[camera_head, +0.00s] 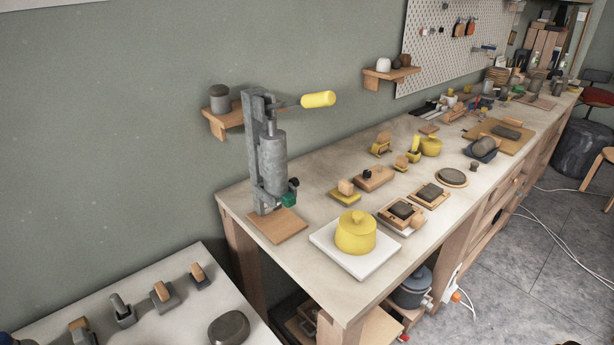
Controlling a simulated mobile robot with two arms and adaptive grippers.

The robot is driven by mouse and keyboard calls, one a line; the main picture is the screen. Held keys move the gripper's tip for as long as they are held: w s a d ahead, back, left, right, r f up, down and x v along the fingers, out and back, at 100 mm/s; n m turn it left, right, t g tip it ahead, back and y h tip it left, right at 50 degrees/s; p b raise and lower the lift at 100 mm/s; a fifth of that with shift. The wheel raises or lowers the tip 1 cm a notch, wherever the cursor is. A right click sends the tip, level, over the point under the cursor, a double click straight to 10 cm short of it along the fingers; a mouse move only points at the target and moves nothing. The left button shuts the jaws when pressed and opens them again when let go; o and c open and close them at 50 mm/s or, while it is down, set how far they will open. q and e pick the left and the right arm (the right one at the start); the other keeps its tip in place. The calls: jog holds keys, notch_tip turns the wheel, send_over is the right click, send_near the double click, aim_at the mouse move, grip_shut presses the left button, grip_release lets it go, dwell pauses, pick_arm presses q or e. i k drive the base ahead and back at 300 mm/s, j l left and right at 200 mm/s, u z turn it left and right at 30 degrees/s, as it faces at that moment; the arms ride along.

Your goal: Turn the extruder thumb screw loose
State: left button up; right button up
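The extruder (272,160) stands upright at the near left end of the long workbench, close to the wall. It has a grey column and barrel, and a lever with a yellow handle (318,99) sticking out to the right at its top. A green knob (289,201) sits low on its right side, with a small black knob (294,182) just above. I cannot tell which of these is the thumb screw, or how tight it is. A wooden board (277,227) lies at its foot. Neither of my grippers is in view.
A yellow lidded pot (355,232) stands on a white slab (338,262) right of the extruder. Wooden blocks and tools fill the bench (310,188) farther along. A wall shelf (222,122) is behind the extruder. A lower table (180,331) with several tools stands at front left.

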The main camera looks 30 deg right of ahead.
aim_at(294, 182)
jog(key=l+u, duration=0.1)
jog(key=l, duration=0.5)
jog(key=l+u, duration=0.1)
jog(key=l, duration=0.55)
jog(key=k+l+u, duration=0.1)
jog(key=l, duration=0.5)
jog(key=k+l+u, duration=0.1)
jog(key=l, duration=0.5)
jog(key=l+u, duration=0.25)
jog(key=l, duration=0.35)
jog(key=k+l+u, duration=0.1)
jog(key=l+u, duration=0.15)
jog(key=l, duration=0.4)
